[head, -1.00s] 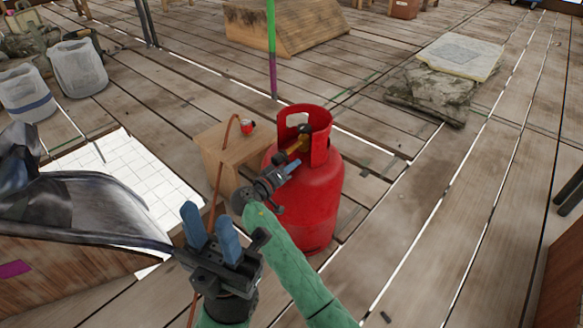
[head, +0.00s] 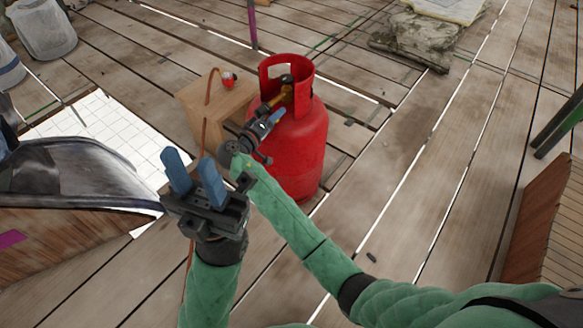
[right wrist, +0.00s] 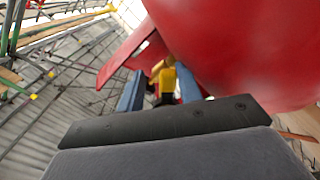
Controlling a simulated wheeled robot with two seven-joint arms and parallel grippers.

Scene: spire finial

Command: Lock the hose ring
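A red gas cylinder (head: 300,150) stands upright on the planks, with an open collar around its top. A brass-yellow fitting (head: 286,92) shows at the collar opening. My right gripper (head: 274,112) is in front of this fitting. In the right wrist view its blue fingers (right wrist: 160,80) are apart, with the yellow fitting (right wrist: 167,80) seen between them; I cannot tell whether they touch it. My left gripper (head: 193,178) is open and empty, fingers up, nearer to me. An orange-brown hose (head: 205,125) runs from the wooden box down behind the left gripper. No hose ring can be made out.
A wooden box (head: 207,100) stands left of the cylinder, with a small red object (head: 228,80) on top. A white tiled panel (head: 95,125) and a grey sheet-like form (head: 95,175) lie to the left. Stone slabs (head: 420,35) lie behind. The planks at right are mostly clear.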

